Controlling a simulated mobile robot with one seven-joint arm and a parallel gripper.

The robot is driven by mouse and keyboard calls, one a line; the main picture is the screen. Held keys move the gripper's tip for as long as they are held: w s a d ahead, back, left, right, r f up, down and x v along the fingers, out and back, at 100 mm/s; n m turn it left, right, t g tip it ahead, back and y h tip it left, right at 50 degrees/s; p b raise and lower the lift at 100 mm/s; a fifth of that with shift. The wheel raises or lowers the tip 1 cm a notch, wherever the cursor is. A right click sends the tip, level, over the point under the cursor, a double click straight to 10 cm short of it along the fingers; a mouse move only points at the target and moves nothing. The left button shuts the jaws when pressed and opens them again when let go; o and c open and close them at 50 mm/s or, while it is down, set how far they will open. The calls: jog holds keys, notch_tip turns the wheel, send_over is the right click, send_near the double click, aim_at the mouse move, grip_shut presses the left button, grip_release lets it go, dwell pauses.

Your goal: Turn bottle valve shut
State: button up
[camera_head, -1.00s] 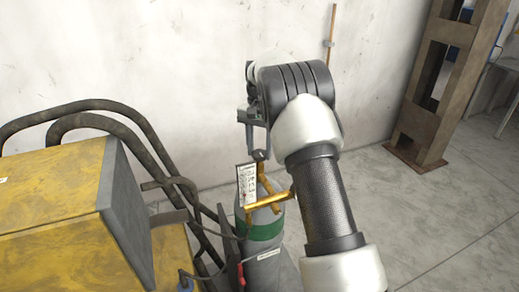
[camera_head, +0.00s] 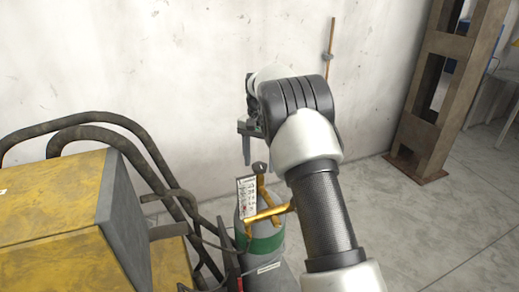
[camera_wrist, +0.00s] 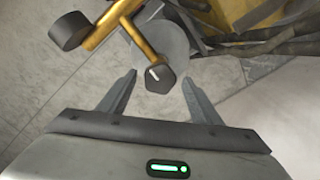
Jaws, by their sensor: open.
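The gas bottle (camera_head: 248,223) is grey with a green band and stands beside the yellow machine. Its brass valve (camera_head: 263,187) rises from the top, with a small dark knob (camera_head: 259,168) at its upper end and a white label hanging beside it. In the wrist view the dark valve knob (camera_wrist: 160,79) has a white mark and lies between and just beyond the fingertips. My gripper (camera_head: 250,165) is above the bottle, fingers pointing down, open and empty. In the wrist view both fingers of my gripper (camera_wrist: 160,75) are spread apart, with clear space around the knob.
The yellow machine (camera_head: 55,200) with dark curved tube rails (camera_head: 120,120) stands left of the bottle. A brass side arm (camera_head: 268,214) juts from the valve. A brown steel frame (camera_head: 440,90) stands at the right. The floor (camera_head: 440,230) there is clear.

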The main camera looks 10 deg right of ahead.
aim_at(260, 165)
notch_tip(260, 165, up, 17)
dwell(0.4)
jog(key=shift+r, duration=0.15)
